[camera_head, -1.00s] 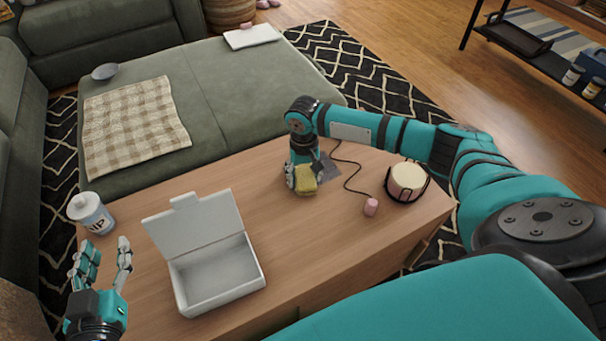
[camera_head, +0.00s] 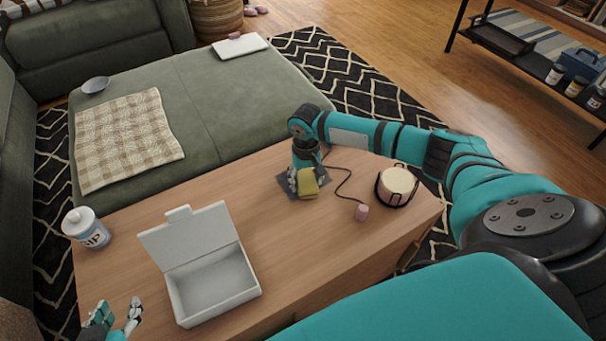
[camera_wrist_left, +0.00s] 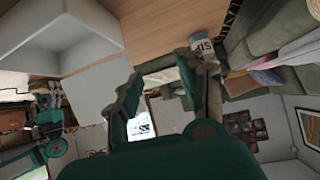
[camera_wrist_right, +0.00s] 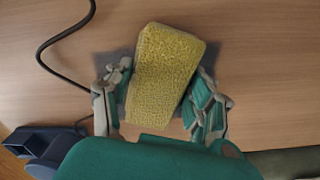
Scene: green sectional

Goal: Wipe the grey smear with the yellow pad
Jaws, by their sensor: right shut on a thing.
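The yellow pad (camera_head: 309,185) is held between the fingers of my right gripper (camera_head: 304,178), low over the wooden table. The pad also shows in the right wrist view (camera_wrist_right: 163,72), slightly tilted between the two fingers. The grey smear (camera_head: 287,184) is a dark patch under and around the pad; the pad and gripper hide its middle. Its edges show on both sides of the pad in the right wrist view (camera_wrist_right: 117,62). I cannot tell whether the pad touches the table. My left gripper (camera_head: 119,311) is open and empty at the table's front left; it shows in the left wrist view (camera_wrist_left: 166,84).
An open white box (camera_head: 259,290) stands left of the middle of the table (camera_head: 330,255). A lidded jar (camera_head: 88,229) is at the left end. A black cord runs to a pink object (camera_head: 361,212) beside a candle in a black holder (camera_head: 398,184). Front right table is clear.

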